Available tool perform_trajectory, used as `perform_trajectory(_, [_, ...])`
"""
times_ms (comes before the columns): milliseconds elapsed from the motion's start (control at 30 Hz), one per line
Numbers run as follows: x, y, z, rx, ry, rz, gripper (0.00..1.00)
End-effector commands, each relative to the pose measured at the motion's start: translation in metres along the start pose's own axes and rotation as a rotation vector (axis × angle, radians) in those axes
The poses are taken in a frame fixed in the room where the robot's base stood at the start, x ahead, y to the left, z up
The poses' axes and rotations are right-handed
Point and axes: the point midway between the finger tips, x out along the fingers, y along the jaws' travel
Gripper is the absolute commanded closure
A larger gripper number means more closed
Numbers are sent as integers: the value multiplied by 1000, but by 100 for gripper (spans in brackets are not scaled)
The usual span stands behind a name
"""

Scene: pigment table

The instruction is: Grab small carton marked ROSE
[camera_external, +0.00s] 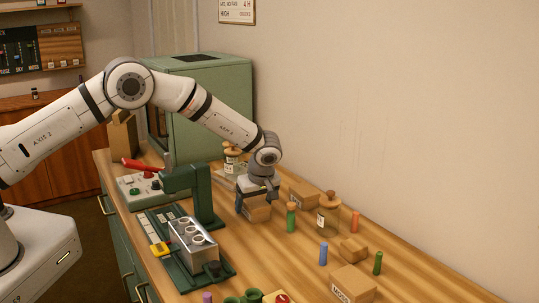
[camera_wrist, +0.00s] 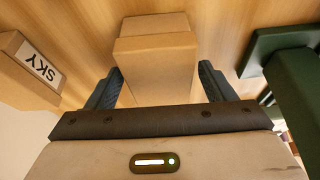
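A small brown carton (camera_external: 257,210) stands on the table beneath my gripper (camera_external: 258,193). In the wrist view the carton (camera_wrist: 155,65) lies between the two dark fingers of my gripper (camera_wrist: 160,88). One finger is on each side of it, and narrow gaps seem to show beside the carton, so the fingers look open around it. No ROSE label can be read on its visible faces; any marking is hidden or too small to read.
A carton marked SKY (camera_wrist: 30,70) is close on the left in the wrist view. A green stand (camera_external: 205,190) is left of my gripper. A corked jar (camera_external: 328,215), a green vial (camera_external: 291,217) and a larger carton (camera_external: 353,284) stand to the right.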

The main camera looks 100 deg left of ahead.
Motion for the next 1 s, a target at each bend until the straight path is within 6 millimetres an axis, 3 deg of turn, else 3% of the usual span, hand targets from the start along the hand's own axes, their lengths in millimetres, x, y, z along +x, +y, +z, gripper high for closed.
perform_trajectory(567, [0, 0, 0, 0, 0, 0, 71])
perform_trajectory(833, [-4, 1, -1, -1, 0, 2, 71])
perform_trajectory(1000, [-26, 1, -10, -3, 0, 6, 71])
